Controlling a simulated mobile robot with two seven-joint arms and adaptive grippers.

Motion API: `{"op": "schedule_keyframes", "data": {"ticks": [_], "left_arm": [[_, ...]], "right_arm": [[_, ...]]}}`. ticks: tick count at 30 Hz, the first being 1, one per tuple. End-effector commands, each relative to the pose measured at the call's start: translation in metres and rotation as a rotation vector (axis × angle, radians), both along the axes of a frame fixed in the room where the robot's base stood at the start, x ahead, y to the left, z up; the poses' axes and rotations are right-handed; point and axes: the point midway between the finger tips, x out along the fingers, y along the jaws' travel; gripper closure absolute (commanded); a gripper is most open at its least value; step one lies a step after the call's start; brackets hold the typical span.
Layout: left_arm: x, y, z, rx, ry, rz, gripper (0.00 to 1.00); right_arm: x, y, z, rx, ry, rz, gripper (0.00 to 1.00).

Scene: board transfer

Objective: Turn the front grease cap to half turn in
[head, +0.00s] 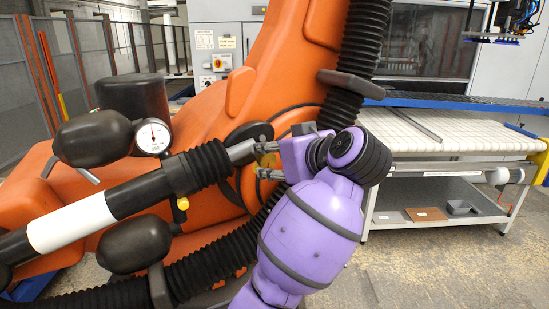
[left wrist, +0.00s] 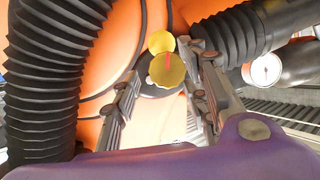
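The front grease cap (left wrist: 168,72) is a round yellow knob with a red mark pointing up in the left wrist view. A second yellow round part (left wrist: 161,42) shows just behind it. In the left wrist view my left gripper (left wrist: 166,66) has one finger on each side of the front cap, with gaps seen. My right gripper is not in view.
The orange robot arm (head: 215,130) fills the middle. Black ribbed hoses (head: 350,60) and a black cylinder (head: 120,200) run close around the joint. A pressure gauge (head: 152,137) sits at left. A white-topped table (head: 450,135) stands at right, with open floor in front.

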Motion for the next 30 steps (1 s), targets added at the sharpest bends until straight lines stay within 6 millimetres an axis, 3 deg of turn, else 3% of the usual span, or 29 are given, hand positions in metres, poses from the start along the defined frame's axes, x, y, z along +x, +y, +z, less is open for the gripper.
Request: {"op": "schedule_keyframes", "data": {"ticks": [10,21,30], "left_arm": [[-0.004,-0.002,-0.001,-0.001,0.004,0.001,0.60],[-0.049,-0.029,0.022,-0.002,0.003,-0.001,0.60],[-0.060,-0.035,0.027,0.000,0.003,0.001,0.60]], "right_arm": [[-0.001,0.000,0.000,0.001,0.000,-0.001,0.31],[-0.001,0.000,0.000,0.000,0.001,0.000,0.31],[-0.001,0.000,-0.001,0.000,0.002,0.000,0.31]]}}
